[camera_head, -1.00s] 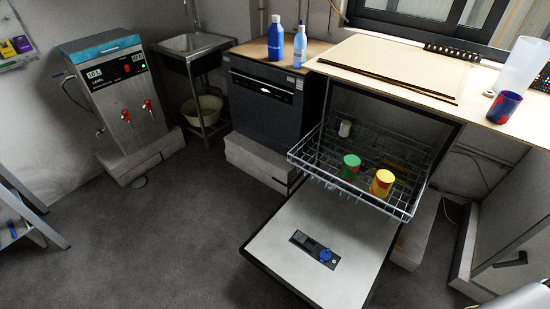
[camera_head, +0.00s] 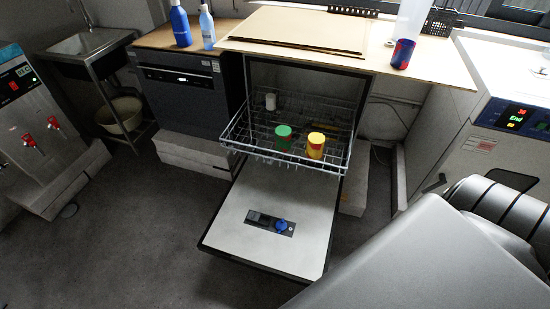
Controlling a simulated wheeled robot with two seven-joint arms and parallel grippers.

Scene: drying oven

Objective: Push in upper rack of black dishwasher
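The black dishwasher (camera_head: 303,77) stands open in the middle of the head view. Its door (camera_head: 288,200) is folded down toward me. The upper rack (camera_head: 240,143) is a grey wire basket and sticks out of the opening, above the door. A green cup (camera_head: 284,136), a yellow cup with red (camera_head: 316,147) and a white cup (camera_head: 270,101) stand in the rack. Neither of my grippers is in view. Part of my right arm fills the lower right corner, apart from the rack.
A wooden counter (camera_head: 385,65) with a red and blue cup (camera_head: 402,54) lies above the dishwasher. A second, closed black dishwasher (camera_head: 183,95) stands to the left. A white machine with a lit display (camera_head: 505,119) is at the right. Grey floor (camera_head: 140,240) is clear in front left.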

